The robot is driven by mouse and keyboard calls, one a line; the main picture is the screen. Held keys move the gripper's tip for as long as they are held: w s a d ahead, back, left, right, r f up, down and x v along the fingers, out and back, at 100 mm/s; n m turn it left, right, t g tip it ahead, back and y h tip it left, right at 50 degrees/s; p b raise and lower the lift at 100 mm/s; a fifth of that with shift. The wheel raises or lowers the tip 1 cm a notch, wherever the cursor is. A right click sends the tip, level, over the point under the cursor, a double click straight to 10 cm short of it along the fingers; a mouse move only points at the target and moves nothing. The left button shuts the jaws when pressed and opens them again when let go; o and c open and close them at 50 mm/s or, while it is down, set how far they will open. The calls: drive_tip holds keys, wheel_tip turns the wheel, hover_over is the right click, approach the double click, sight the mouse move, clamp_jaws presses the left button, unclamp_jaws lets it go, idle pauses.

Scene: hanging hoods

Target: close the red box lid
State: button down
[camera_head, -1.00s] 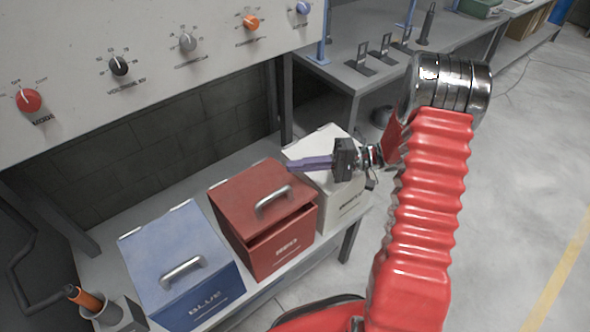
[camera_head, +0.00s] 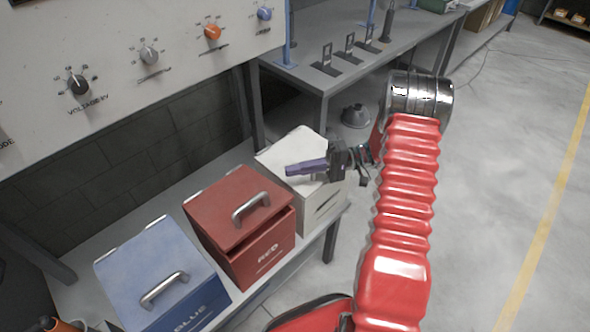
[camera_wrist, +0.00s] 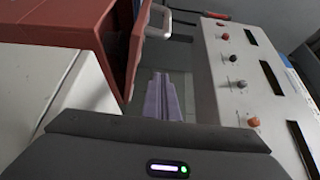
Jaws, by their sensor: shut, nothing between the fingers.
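The red box (camera_head: 262,256) stands on the bench between a blue box and a white box. Its lid (camera_head: 235,208), with a metal handle, is slightly raised, and a dark gap shows along its front edge. In the wrist view the red box (camera_wrist: 85,30) is at the upper left, with its lid (camera_wrist: 143,35) and the gap to the right of its body. My gripper (camera_head: 288,171) has purple fingers, shut and empty, above the white box and to the right of the red lid, apart from it. The fingers (camera_wrist: 163,97) also show in the wrist view.
The blue box (camera_head: 165,275), lid down, is left of the red one. The white box (camera_head: 322,205) stands right, beneath my gripper. A control panel (camera_head: 120,60) with knobs hangs above the bench. Open floor (camera_head: 490,200) lies to the right.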

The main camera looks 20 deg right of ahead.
drive_tip(key=shift+s+a+r+g, duration=0.1)
drive_tip(key=shift+a+r+g, duration=0.2)
drive_tip(key=shift+r, duration=0.1)
drive_tip(key=s+a+r+h, duration=0.1)
drive_tip(key=a+r+g+h, duration=0.1)
drive_tip(key=a+r, duration=0.1)
drive_tip(key=s+a+r+n+g+h, duration=0.1)
drive_tip(key=shift+s+a+r, duration=0.2)
drive_tip(key=shift+s+a, duration=0.1)
drive_tip(key=s+a+r+t+h, duration=0.2)
drive_tip(key=s+r+h, duration=0.5)
drive_tip(key=s, duration=0.2)
drive_tip(key=s+a+r+n+t+h, duration=0.1)
drive_tip(key=s+a+r+t+h, duration=0.1)
drive_tip(key=s+r+h, duration=0.5)
drive_tip(key=s+t, duration=0.1)
drive_tip(key=s, duration=0.2)
drive_tip(key=shift+a+r+h, duration=0.15)
drive_tip(key=shift+r+h, duration=0.1)
drive_tip(key=shift+h, duration=0.05)
drive_tip(key=shift+s, duration=0.1)
